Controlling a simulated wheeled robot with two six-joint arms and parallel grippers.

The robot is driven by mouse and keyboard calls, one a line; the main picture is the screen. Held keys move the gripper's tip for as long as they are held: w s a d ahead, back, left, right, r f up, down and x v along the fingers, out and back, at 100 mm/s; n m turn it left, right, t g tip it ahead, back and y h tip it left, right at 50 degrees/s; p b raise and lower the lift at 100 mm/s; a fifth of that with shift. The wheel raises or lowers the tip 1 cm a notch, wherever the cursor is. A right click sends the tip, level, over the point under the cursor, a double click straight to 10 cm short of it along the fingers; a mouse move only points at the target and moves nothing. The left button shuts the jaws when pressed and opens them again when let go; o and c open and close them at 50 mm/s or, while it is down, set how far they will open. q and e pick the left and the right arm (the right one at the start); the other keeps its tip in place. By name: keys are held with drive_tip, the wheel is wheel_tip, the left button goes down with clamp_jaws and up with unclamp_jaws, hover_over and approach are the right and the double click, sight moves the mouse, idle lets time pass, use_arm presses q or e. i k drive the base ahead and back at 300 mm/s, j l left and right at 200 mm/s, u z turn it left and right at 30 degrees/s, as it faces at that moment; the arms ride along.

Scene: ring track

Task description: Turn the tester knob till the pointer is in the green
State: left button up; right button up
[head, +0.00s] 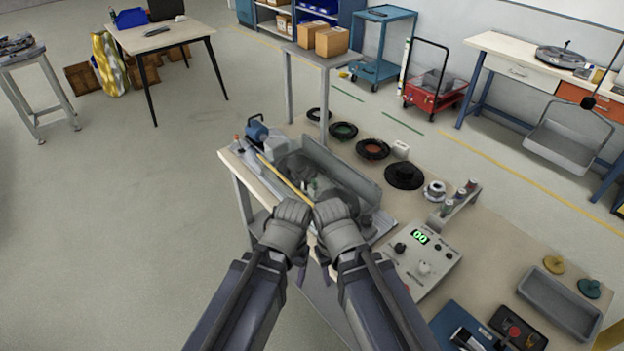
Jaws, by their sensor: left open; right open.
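The tester (422,262) is a pale box on the workbench, right of my grippers. It has a lit green display (420,237) that seems to read 00. A dark knob (400,247) sits at its left and a light knob (424,268) near its middle. I cannot make out a pointer or a green band. My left gripper (293,208) and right gripper (331,208) are side by side in front of the grey open bin, left of the tester and apart from it. Both are open, though their fingers are hard to make out.
The grey bin (345,172) and a thin yellow rod (284,179) lie ahead of my grippers. Dark round spools (404,176) line the bench behind.

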sight(365, 221)
drive_tip(key=i+j+z, duration=0.1)
drive_tip(key=i+z, duration=0.25)
drive_tip(key=i+j+z, duration=0.35)
drive_tip(key=k+j+u, duration=0.15)
drive_tip(key=j, duration=0.25)
drive_tip(key=k, duration=0.05)
